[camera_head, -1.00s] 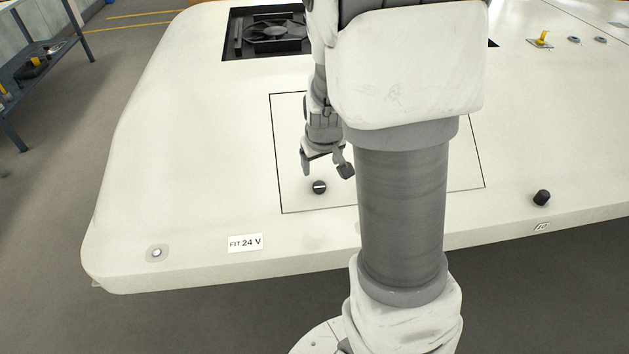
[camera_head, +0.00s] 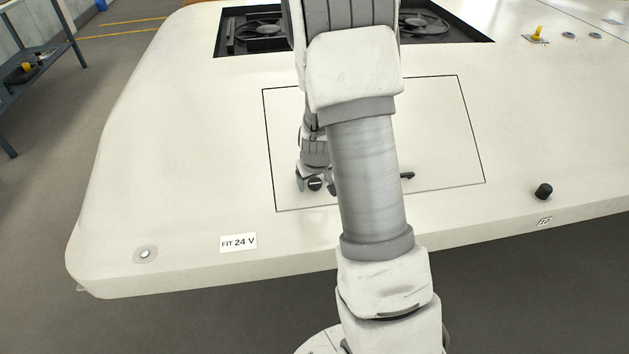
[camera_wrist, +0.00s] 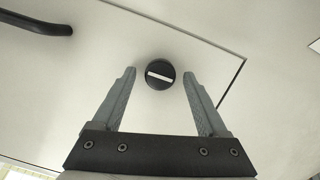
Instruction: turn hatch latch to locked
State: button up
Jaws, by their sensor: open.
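The hatch latch (camera_head: 315,184) is a round black knob with a white bar across it, near the front left corner of the rectangular hatch panel (camera_head: 440,130). In the wrist view the latch (camera_wrist: 160,74) lies between and just beyond the fingertips, its white bar slightly tilted from level. My gripper (camera_wrist: 160,75) is open, with one finger on each side of the latch and a clear gap to both. In the head view my gripper (camera_head: 316,185) is low over the latch, and my arm hides part of the hatch.
A dark handle (camera_head: 407,176) is on the hatch's front part; it also shows in the wrist view (camera_wrist: 35,25). A black knob (camera_head: 543,191) stands right of the hatch. A fan recess (camera_head: 450,28) lies behind. A "FIT 24 V" label (camera_head: 238,242) is at the front left.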

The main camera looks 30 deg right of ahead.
grip_shut()
dwell(0.3)
jog(key=m+b, duration=0.3)
jog(key=shift+d+f+m+y, duration=0.15)
jog(key=shift+m+y, duration=0.15)
jog(key=m+b, duration=0.4)
jog(key=m, duration=0.1)
jog(key=shift+s+d+t+y, duration=0.1)
jog(key=shift+d+t+y, duration=0.05)
jog(key=shift+t+y, duration=0.2)
jog(key=m+b, duration=0.3)
jog(key=m, duration=0.1)
jog(key=shift+s+m+t+y, duration=0.1)
jog(key=shift+m+t+y, duration=0.2)
jog(key=shift+t+y, duration=0.05)
jog(key=shift+s+m+t+b, duration=0.1)
jog(key=shift+m+t+b, duration=0.2)
jog(key=shift+m+b, duration=1.2)
jog(key=shift+m+p, duration=0.45)
jog(key=shift+m, duration=0.15)
